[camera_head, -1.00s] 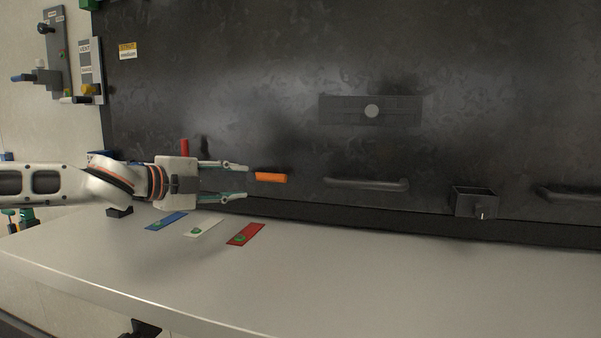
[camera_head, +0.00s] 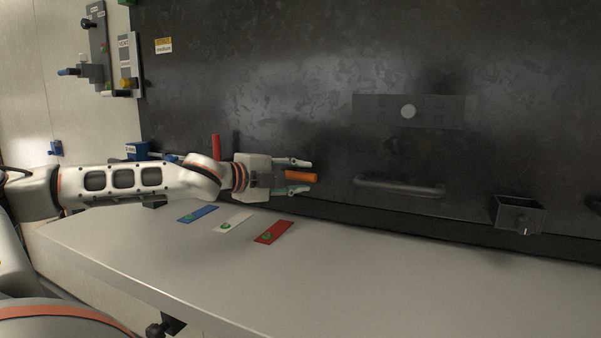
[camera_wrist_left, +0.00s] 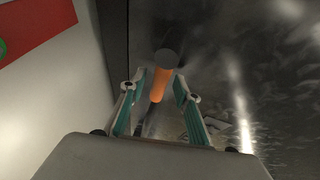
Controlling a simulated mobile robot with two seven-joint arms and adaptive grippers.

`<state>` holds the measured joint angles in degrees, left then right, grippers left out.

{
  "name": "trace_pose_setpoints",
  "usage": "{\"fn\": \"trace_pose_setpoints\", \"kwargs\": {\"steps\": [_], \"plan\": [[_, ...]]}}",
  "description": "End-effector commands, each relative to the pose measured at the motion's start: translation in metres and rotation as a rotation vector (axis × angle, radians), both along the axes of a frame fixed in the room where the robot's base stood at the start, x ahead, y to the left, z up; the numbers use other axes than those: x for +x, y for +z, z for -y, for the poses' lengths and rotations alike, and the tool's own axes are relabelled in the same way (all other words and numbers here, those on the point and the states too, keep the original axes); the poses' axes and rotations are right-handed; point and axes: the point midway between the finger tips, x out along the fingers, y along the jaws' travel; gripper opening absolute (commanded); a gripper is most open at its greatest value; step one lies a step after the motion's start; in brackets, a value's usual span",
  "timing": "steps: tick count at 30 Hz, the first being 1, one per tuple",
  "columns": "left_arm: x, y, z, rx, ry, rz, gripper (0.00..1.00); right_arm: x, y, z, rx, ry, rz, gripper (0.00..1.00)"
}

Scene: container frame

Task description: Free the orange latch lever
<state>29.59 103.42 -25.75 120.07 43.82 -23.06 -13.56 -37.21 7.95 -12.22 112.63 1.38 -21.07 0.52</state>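The orange latch lever (camera_head: 300,177) sticks out low on the dark panel in the head view. It also shows in the left wrist view (camera_wrist_left: 158,86), with a dark round end. My left gripper (camera_head: 309,176) is open, level with the lever. In the wrist view its two fingers (camera_wrist_left: 160,84) lie on either side of the lever, with a gap showing on both sides. The lever's base is partly hidden behind the fingers and palm in the head view. My right gripper is not in view.
A red upright handle (camera_head: 216,147) stands behind my left wrist. Blue, white and red (camera_head: 273,232) tags lie on the pale shelf (camera_head: 330,280) below. A grey bar handle (camera_head: 400,187) and a small dark box (camera_head: 518,214) are to the right. The shelf's front is clear.

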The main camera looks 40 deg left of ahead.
Motion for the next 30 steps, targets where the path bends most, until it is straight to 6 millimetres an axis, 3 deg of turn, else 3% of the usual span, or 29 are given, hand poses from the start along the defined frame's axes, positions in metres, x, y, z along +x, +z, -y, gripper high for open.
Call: {"fn": "trace_pose_setpoints", "kwargs": {"steps": [13,14,17,18,30], "plan": [[0.006,-0.002,0.000,-0.001,0.002,-0.001,0.32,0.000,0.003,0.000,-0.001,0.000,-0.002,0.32],[0.006,-0.002,0.000,-0.001,0.002,-0.001,0.29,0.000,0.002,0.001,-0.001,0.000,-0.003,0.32],[0.006,-0.002,0.000,-0.001,0.002,-0.001,0.03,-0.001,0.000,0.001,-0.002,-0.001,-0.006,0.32],[0.006,-0.002,0.000,-0.001,0.002,-0.001,0.00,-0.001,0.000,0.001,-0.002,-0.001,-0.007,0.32],[0.006,-0.002,0.000,-0.042,0.002,0.013,0.00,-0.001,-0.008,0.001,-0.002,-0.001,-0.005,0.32]]}}
